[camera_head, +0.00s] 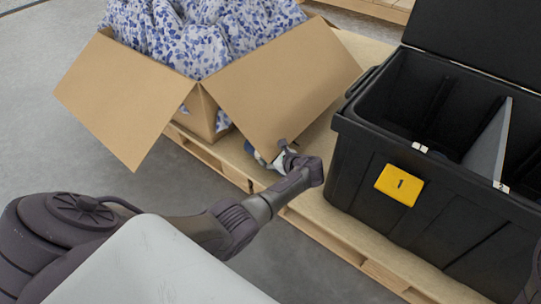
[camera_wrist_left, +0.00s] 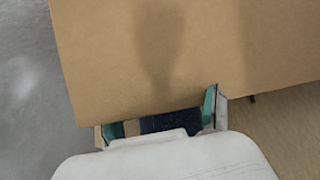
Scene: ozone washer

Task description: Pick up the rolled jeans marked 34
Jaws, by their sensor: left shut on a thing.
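My left gripper (camera_head: 268,159) is just beneath the open right flap of the cardboard box, over the edge of the wooden pallet. In the left wrist view, the left gripper (camera_wrist_left: 162,120) has its two teal-padded fingers on either side of a dark blue bundle (camera_wrist_left: 172,121), which looks like rolled jeans. Most of the bundle is hidden by the flap and by the pale part in front. No mark 34 can be read.
The cardboard box (camera_head: 130,98) holds blue-and-white patterned bundles (camera_head: 190,35). Its flap (camera_wrist_left: 170,55) hangs close over my left gripper. A black divided bin (camera_head: 352,170) with a yellow tag 1 (camera_head: 399,185) stands right on the wooden pallet (camera_head: 325,222). Grey floor is clear at left.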

